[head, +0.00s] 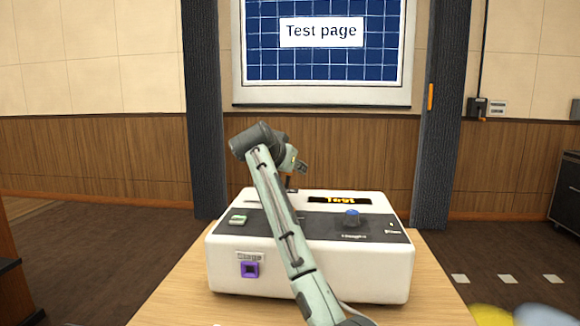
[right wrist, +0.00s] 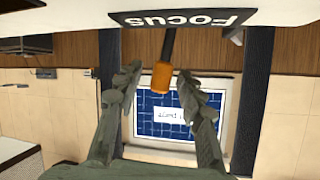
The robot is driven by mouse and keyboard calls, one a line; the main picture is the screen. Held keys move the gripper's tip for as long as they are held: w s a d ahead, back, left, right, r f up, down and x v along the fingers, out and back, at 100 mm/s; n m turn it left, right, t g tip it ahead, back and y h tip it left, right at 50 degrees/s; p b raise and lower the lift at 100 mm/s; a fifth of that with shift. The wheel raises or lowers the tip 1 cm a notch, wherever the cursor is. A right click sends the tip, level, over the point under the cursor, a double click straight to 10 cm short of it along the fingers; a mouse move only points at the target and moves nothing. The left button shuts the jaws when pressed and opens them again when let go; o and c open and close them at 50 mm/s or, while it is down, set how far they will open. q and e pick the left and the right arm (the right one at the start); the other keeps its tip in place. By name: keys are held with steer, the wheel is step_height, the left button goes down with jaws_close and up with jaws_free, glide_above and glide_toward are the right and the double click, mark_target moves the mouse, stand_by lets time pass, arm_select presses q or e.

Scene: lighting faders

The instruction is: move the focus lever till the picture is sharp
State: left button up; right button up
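The focus lever, a dark stem with an orange tip (right wrist: 161,79), projects from the white projector box beside a black "Focus" label (right wrist: 181,18) in the right wrist view. My right gripper (right wrist: 159,76) is open, with one finger on each side of the orange tip. Small gaps show, so it seems not to touch. In the head view my right gripper (head: 301,163) is above the white projector box (head: 350,272), partly hiding the lever. The screen (head: 322,66) shows a blue grid and a readable "Test page"; its edges look fairly clear. My left gripper is not in view.
The box stands on a wooden table (head: 180,300). Its top has a blue knob (head: 352,217), a pale switch (head: 238,219) and an orange-lettered display (head: 338,200); a purple socket-like square (head: 249,270) is on its front. Dark pillars flank the screen.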

steer(key=v, duration=1.2)
stand_by(0.9)
